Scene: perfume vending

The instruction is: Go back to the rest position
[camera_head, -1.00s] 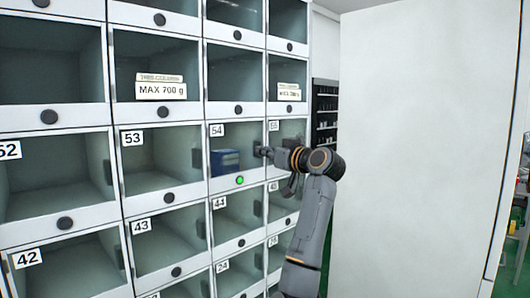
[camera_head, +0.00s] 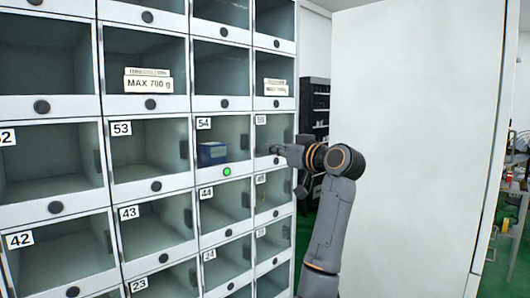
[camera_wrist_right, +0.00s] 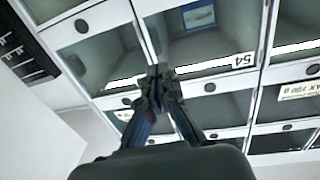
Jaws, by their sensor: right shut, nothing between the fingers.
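My right gripper (camera_head: 277,149) is in front of the locker wall, by compartment 55, to the right of compartment 54. In the right wrist view the right gripper (camera_wrist_right: 158,76) has its fingers together with nothing between them. A blue box (camera_head: 212,153) sits inside compartment 54, and a green light (camera_head: 227,171) is lit below it. The blue box also shows in the right wrist view (camera_wrist_right: 198,15), apart from the fingers. My left gripper is not in view.
The locker wall (camera_head: 152,187) with numbered compartments fills the left and middle. A large white panel (camera_head: 415,130) stands to the right of my arm. A dark shelf (camera_head: 314,105) is behind, between them. Shelving and green floor show at the far right.

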